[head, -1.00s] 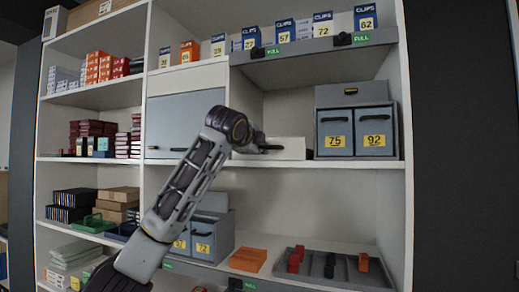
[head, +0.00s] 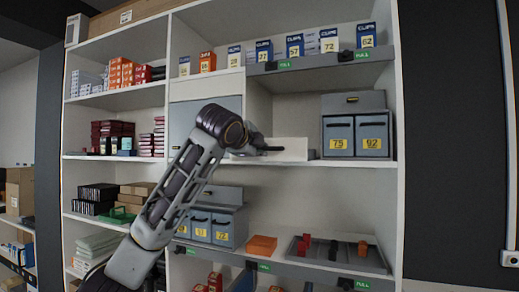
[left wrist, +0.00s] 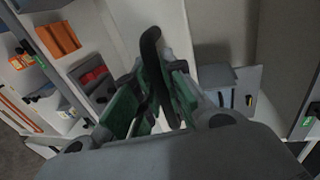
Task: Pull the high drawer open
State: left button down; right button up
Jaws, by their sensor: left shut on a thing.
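The high drawer shows as a white box (head: 290,150) on the middle shelf level, with a black handle (head: 272,149) at its front. My left gripper (head: 254,143) is at that handle; its fingers are mostly hidden behind my wrist in the head view. In the left wrist view the gripper (left wrist: 152,98) has its green-padded fingers on both sides of the black curved handle (left wrist: 150,50), shut on it. The drawer front appears to stand out past the shelf edge; how far is hard to tell. My right gripper is not in view.
Grey bins (head: 356,135) stand right of the drawer. A closed grey panel (head: 190,122) is to its left. Clip boxes (head: 295,46) line the shelf above. Below are more grey bins (head: 212,225), an orange box (head: 262,245) and a shallow tray (head: 335,253).

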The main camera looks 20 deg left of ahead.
pick_arm(q)
jog(key=shift+f+b+v, duration=0.1)
jog(key=shift+f+v, duration=0.1)
jog(key=shift+v, duration=0.65)
jog(key=shift+f+b+v, duration=0.1)
jog(key=shift+f+v, duration=0.05)
jog(key=shift+v, duration=0.75)
jog(key=shift+f+b+v, duration=0.1)
jog(key=shift+f+v, duration=0.1)
jog(key=shift+v, duration=0.65)
jog(key=shift+s, duration=0.1)
jog(key=c, duration=1.5)
grip_release()
jog(key=shift+v, duration=6)
jog(key=shift+f, duration=0.1)
